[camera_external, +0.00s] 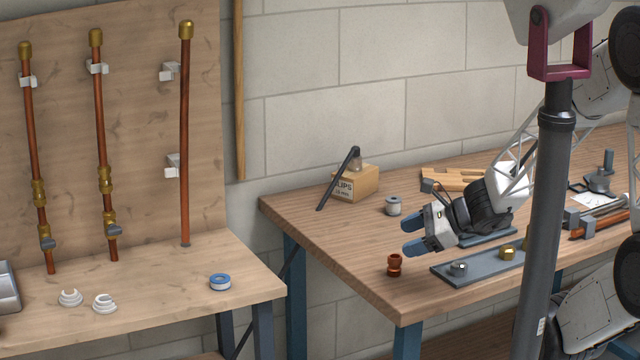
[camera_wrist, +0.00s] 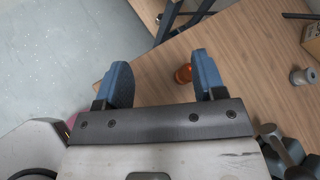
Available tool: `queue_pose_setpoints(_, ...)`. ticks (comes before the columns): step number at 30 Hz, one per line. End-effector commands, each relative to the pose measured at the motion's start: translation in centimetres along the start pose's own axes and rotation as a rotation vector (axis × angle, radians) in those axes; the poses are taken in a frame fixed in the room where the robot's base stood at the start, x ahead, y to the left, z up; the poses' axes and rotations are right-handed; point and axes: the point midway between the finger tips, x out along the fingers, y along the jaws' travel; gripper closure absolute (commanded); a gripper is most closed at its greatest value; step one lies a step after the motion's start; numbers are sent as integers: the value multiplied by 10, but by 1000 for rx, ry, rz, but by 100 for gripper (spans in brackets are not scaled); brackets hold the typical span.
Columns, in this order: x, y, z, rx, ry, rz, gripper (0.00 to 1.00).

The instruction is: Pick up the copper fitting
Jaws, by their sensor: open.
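The copper fitting (camera_external: 394,265) stands upright on the wooden workbench, near its front left part. It is a small reddish-brown piece with a wider top and a narrower waist. My gripper (camera_external: 412,235) is open and empty, with its blue fingertips above and slightly to the right of the fitting in the external view. In the wrist view, the copper fitting (camera_wrist: 184,74) shows beyond the gap between the blue fingers of my gripper (camera_wrist: 160,75), close to the right finger, which partly hides it. The fingers do not appear to touch it.
A grey tray (camera_external: 440,270) with metal and brass fittings lies right of the copper fitting. A grey spool (camera_external: 393,205), a cardboard box (camera_external: 356,184) and a dark-handled tool (camera_external: 340,178) stand farther back. A dark post (camera_external: 546,200) rises in the foreground. The bench's left part is clear.

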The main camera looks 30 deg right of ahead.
Motion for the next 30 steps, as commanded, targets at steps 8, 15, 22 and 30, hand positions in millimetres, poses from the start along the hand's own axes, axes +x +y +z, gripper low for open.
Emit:
queue_pose_setpoints(8,18,-14,-49,365,-36,-187,37)
queue_pose_setpoints(15,22,-18,-72,512,-49,-266,37)
queue_pose_setpoints(22,22,-19,-74,526,-51,-274,37)
queue_pose_setpoints(30,25,-19,-74,524,-51,-272,37)
